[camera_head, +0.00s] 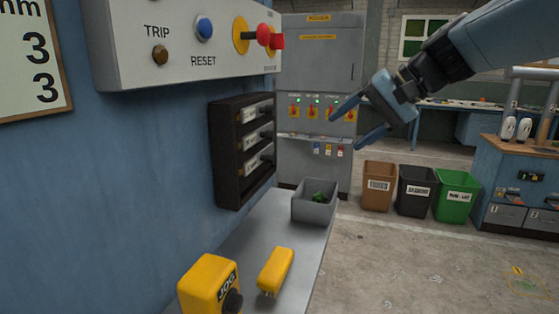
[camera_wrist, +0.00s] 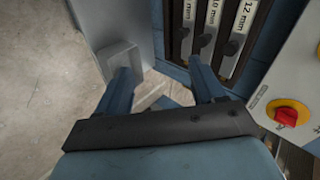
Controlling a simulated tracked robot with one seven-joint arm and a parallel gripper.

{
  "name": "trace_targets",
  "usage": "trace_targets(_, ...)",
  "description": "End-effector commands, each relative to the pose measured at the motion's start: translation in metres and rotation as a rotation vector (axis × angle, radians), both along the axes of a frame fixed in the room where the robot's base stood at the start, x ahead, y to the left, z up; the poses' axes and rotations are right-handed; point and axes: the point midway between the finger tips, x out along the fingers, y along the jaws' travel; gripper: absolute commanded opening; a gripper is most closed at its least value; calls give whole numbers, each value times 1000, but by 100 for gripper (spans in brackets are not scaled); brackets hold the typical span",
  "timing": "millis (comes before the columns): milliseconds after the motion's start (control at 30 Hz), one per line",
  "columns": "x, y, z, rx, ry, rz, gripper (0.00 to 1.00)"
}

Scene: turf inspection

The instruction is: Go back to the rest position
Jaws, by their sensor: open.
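My gripper (camera_head: 350,122) is in the upper right of the head view, raised in the air with its two blue fingers apart and nothing between them. It points left, in front of the grey electrical cabinet in the picture. In the wrist view my gripper (camera_wrist: 165,88) also shows open and empty, with the floor and part of the blue wall beyond the fingers.
A grey shelf (camera_head: 255,238) carries a yellow jog box (camera_head: 208,284), a yellow block (camera_head: 275,270) and a grey bin (camera_head: 314,208) with green pieces. A control panel (camera_head: 180,72) and dark rack (camera_head: 228,150) are on the left wall. Brown, black and green bins (camera_head: 453,197) stand behind.

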Motion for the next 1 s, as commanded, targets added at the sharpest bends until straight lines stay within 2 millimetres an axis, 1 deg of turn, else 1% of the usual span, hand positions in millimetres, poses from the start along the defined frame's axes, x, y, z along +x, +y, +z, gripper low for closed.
trace_targets(33,-18,-5,-15,-75,-8,1,68)
trace_targets(200,-66,-32,-63,-344,-46,5,68)
trace_targets(300,-89,-50,-86,-497,-83,14,68)
trace_targets(400,-108,-67,-104,-626,-120,23,68)
trace_targets(500,-120,-80,-116,-725,-153,34,68)
trace_targets(600,-126,-88,-122,-785,-175,41,68)
trace_targets(867,-129,-92,-126,-815,-186,45,68)
trace_targets(900,-129,-92,-126,-815,-185,46,67)
trace_targets(1000,-129,-92,-125,-814,-185,46,58)
